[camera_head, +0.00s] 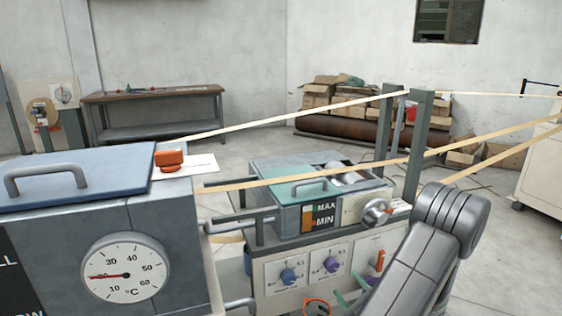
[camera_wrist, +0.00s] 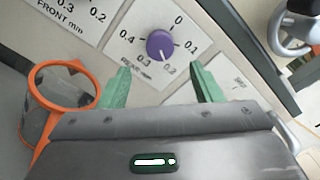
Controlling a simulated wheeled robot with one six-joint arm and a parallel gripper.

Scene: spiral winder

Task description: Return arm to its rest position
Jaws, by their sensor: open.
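My gripper shows in the wrist view (camera_wrist: 158,88) with its two green fingers spread apart and nothing between them. Beyond the fingers is the purple knob (camera_wrist: 161,45) on its dial plate with numbers from 0 to 0.4; the knob stands apart from the fingers. In the head view my grey arm (camera_head: 430,250) rises at the lower right, in front of the control panel. Part of a green finger shows low at the panel (camera_head: 358,296), mostly hidden by the arm. The purple knob (camera_head: 331,265) and a blue knob (camera_head: 288,275) sit on that panel.
An orange-rimmed mirror (camera_wrist: 62,92) is close to my gripper's left side. A large tank with a temperature gauge (camera_head: 125,270) fills the left foreground. Tan strips (camera_head: 300,177) run across above the machine, past green posts (camera_head: 418,145). A workbench (camera_head: 155,95) stands far back.

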